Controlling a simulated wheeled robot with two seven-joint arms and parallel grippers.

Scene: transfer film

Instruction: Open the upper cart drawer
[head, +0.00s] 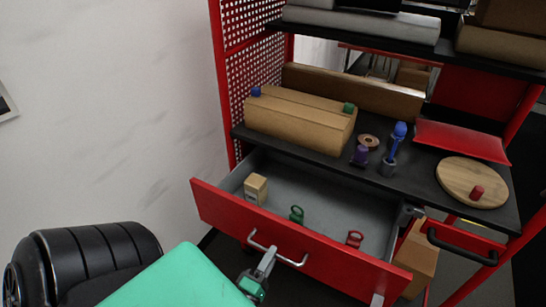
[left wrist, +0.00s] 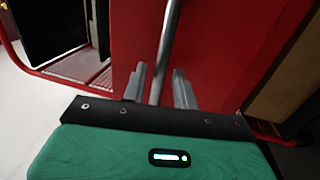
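The red-fronted upper cart drawer (head: 330,257) stands pulled well out in the head view, its grey inside showing. Its metal handle (head: 291,260) is on the front; in the left wrist view the handle bar (left wrist: 168,45) runs down between my fingers. My left gripper (head: 264,267) is at the left part of the handle. In the left wrist view my left gripper (left wrist: 160,85) has its fingers apart, one on each side of the bar, with a gap showing. My right gripper is not in view.
The drawer holds a small box (head: 256,188), a green item (head: 297,214) and a red item (head: 355,239). A long cardboard box (head: 299,119), a round wooden board (head: 472,182) and small items stand on the cart top (head: 415,190). A black cart handle (head: 462,246) juts out at right.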

